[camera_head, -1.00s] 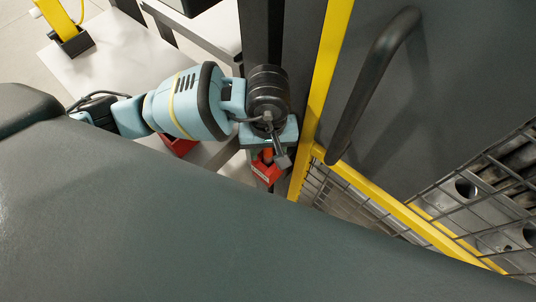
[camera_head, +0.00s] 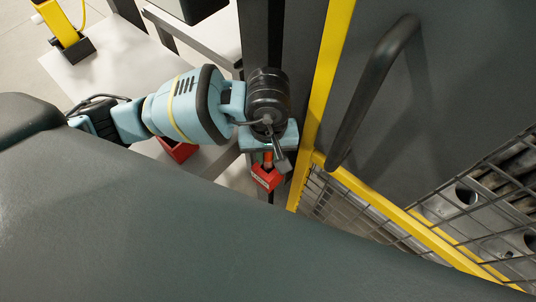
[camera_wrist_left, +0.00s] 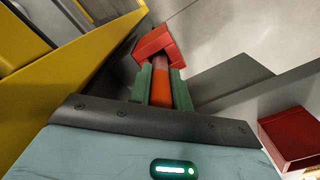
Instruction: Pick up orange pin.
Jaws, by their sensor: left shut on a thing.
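The orange pin (camera_wrist_left: 161,88) is a short cylinder, bright orange with a darker end, between the two green fingers of my left gripper (camera_wrist_left: 160,80) in the left wrist view. The gripper is shut on it. In the head view, a small orange part of the pin (camera_head: 267,158) shows below my left gripper (camera_head: 270,152). A red block (camera_wrist_left: 155,43) is at the pin's far end, and in the head view this red block (camera_head: 266,177) is just below the gripper. I cannot tell whether the pin is seated in the block. My right gripper is not in view.
A yellow frame post (camera_head: 323,85) and a dark door with a black handle (camera_head: 372,85) are close on the right. A wire mesh (camera_head: 480,215) is lower right. A second red block (camera_wrist_left: 290,138) is to the right in the wrist view. A pale table (camera_head: 110,75) is upper left.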

